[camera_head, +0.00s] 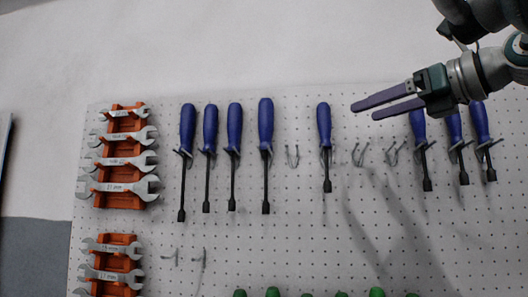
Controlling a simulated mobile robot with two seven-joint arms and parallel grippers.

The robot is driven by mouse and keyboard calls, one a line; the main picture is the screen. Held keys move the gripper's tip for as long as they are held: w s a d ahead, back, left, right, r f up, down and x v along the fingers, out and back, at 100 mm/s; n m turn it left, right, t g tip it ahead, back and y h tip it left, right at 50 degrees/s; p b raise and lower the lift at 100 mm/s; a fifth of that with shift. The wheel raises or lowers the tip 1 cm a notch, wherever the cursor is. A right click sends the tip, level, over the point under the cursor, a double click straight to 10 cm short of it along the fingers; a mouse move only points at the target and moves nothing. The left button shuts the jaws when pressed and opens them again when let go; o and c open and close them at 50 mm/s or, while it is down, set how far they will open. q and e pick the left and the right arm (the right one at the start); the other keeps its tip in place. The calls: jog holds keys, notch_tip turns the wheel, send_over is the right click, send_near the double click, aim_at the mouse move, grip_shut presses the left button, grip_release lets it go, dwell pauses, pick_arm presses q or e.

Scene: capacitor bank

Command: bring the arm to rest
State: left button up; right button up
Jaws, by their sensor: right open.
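My right gripper (362,110) comes in from the upper right of the head view. Its two long purple-grey fingers point left and are apart, with nothing between them. It is in front of the upper part of the pegboard (330,240), to the right of a short blue-handled screwdriver (324,125). Its wrist is above another blue-handled tool (418,125) on the right. My left gripper is not in the view.
Several blue-handled drivers (265,120) hang in a row on the board. Empty hooks (292,157) show between them. Orange racks (125,190) with wrenches (118,160) are at the left. Green handles (272,292) show at the bottom edge. The wall (200,50) above is bare.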

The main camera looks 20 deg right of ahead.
jog(key=s+a+m+t+y+p, duration=0.1)
jog(key=a+m+t+y+p, duration=0.15)
jog(key=a+y, duration=0.75)
jog(key=s+d+f+m+g+h+p, duration=0.25)
jog(key=f+m+h, duration=0.75)
jog(key=m, duration=0.5)
jog(key=s+d+f+m+g+h+p, duration=0.1)
jog(key=s+f+m+h+p, duration=0.25)
jog(key=f+m+h, duration=0.95)
jog(key=s+a+f+m+g+y+p, duration=0.1)
jog(key=s+a+f+m+g+y, duration=0.2)
jog(key=s, duration=0.8)
jog(key=s+a+f+m+g+y+p, duration=0.1)
jog(key=s+a+f+m+g+y, duration=0.2)
jog(key=s+a+f+g+y, duration=0.2)
jog(key=s+a+f+g, duration=0.2)
jog(key=s+f+g, duration=0.2)
jog(key=s+f, duration=0.2)
jog(key=shift+s+a+m, duration=0.2)
jog(key=shift+s+m, duration=0.1)
jog(key=shift+m, duration=0.05)
